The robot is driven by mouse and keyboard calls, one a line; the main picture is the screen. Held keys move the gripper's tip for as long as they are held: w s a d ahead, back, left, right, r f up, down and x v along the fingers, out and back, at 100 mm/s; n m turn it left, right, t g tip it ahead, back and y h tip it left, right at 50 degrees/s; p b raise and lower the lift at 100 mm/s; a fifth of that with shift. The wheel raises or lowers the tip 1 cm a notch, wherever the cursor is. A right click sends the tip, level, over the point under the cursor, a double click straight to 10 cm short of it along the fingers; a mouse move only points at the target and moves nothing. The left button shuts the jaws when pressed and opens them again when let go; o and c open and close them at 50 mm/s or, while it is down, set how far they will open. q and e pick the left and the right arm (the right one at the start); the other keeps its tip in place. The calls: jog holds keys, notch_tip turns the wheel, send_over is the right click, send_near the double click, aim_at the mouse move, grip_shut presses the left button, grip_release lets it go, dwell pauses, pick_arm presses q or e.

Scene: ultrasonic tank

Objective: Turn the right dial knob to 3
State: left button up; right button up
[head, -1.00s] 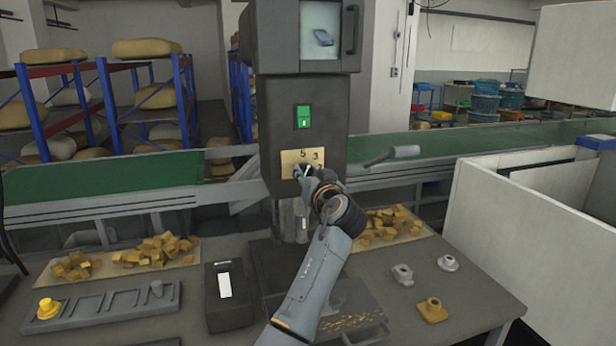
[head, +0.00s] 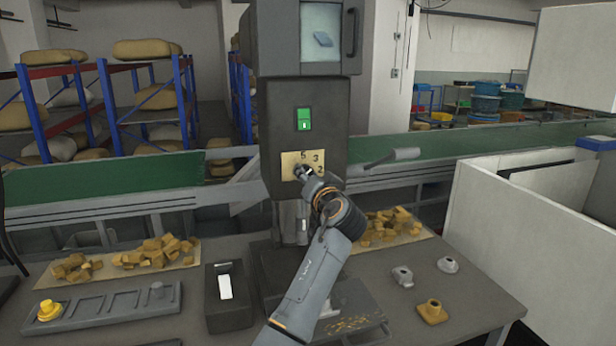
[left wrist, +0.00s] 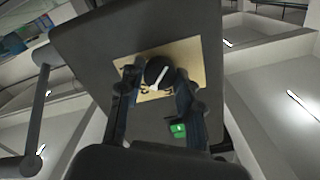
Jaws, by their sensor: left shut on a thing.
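The dial is a dark round knob with a white pointer line, on a tan plate (head: 287,158) on the front of the dark machine column. The numerals 5 and 3 show on the plate, with another partly covered lower right. My left gripper (head: 309,174) is at the knob and hides most of it in the head view. In the left wrist view, the knob (left wrist: 158,72) sits between the two fingers of my left gripper (left wrist: 158,85), which is shut on it. The pointer runs slantwise there; the numeral it points to is unclear. My right gripper is not in view.
A green switch (head: 304,119) is above the plate. A grey lever (head: 392,156) sticks out to the column's right.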

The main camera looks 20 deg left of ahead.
pick_arm(q)
jog(key=shift+r, duration=0.25)
jog(key=o, duration=1.2)
jog(key=shift+w, duration=0.1)
jog(key=shift+c, duration=0.2)
jog(key=shift+f, duration=0.15)
jog(key=v, duration=0.7)
jog(key=shift+d+f, duration=0.1)
